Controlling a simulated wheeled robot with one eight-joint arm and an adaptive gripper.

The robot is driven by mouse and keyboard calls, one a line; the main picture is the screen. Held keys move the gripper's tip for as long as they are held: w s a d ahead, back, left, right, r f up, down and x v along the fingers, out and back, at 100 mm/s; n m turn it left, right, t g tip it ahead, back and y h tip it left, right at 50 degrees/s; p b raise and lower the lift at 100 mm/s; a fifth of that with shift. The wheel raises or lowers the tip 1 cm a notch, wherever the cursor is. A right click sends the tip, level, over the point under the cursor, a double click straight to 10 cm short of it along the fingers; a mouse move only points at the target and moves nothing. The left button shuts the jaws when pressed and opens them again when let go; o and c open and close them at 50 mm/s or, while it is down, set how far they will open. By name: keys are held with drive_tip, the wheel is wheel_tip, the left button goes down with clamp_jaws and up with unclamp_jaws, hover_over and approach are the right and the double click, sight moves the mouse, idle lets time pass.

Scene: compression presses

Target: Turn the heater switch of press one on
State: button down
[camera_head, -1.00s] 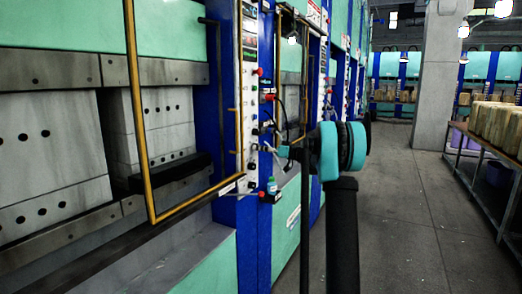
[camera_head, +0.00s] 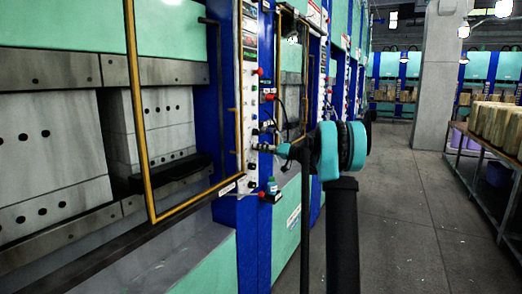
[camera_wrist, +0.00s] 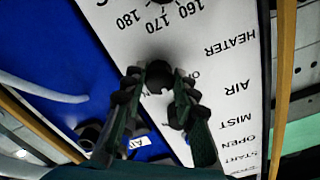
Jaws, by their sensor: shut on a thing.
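The heater switch (camera_wrist: 157,77) is a black knob on press one's white control panel (camera_wrist: 205,20), in line with the upside-down HEATER label in the wrist view. My gripper (camera_wrist: 158,86) has its two dark fingertips on either side of the knob and is shut on it. The fingers partly cover the knob and the small position letters beside it, so its setting cannot be read. In the head view my gripper (camera_head: 263,148) is at the panel strip (camera_head: 249,98), too small for detail.
A yellow frame (camera_head: 140,120) stands along press one's front at the left. A small bottle (camera_head: 272,185) sits on a ledge below the gripper. A pale hose (camera_wrist: 40,90) crosses the blue post. The aisle floor (camera_head: 405,215) is clear, with a loaded table (camera_head: 490,165) at the right.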

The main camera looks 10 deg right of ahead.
drive_tip(key=shift+r+m, duration=0.1)
drive_tip(key=shift+m, duration=3.6)
drive_tip(key=c, duration=1.2)
unclamp_jaws()
drive_tip(key=shift+s+d, duration=0.1)
drive_tip(key=v, duration=1.1)
drive_tip(key=shift+s+d, duration=0.25)
drive_tip(key=shift+d, duration=0.05)
